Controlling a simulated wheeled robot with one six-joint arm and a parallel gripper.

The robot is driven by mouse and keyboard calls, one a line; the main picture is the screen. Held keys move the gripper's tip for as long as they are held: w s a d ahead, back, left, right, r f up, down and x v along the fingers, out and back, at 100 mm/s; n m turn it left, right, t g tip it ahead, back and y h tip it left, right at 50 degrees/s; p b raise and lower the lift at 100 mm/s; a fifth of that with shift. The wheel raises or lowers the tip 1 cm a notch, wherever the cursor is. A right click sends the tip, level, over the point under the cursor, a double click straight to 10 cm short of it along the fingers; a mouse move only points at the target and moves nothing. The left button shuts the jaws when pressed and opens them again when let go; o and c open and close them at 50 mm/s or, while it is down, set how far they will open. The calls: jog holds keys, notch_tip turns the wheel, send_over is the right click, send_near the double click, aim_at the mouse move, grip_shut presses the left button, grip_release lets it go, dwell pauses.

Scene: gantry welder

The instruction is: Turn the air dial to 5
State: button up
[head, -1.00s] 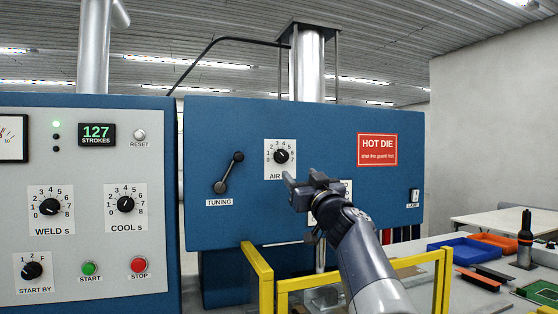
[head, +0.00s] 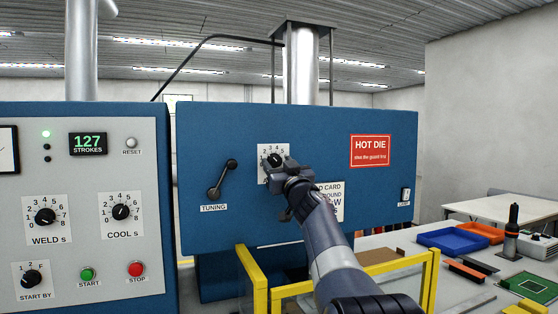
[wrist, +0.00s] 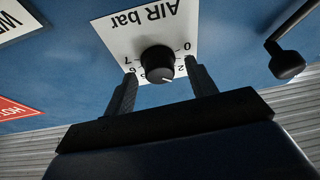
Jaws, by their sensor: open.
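The air dial (head: 277,159) is a black round knob on a white numbered plate on the blue panel, partly covered by my gripper in the head view. The wrist view shows its knob (wrist: 157,62) upside down beneath the "AIR bar" label. A white mark on the knob points toward the middle of the scale; the exact number is hidden. My gripper (wrist: 163,88) is open in front of the panel, with one finger on each side of the knob and gaps showing. The head view shows my gripper (head: 279,170) at the plate's lower edge.
The tuning lever (head: 222,180) is left of the dial. A red hot die sign (head: 370,151) and a partly hidden white card (head: 331,203) are to the right. A yellow guard frame (head: 345,276) stands below. The left control panel (head: 90,190) has more dials.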

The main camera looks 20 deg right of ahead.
jog(key=c, duration=1)
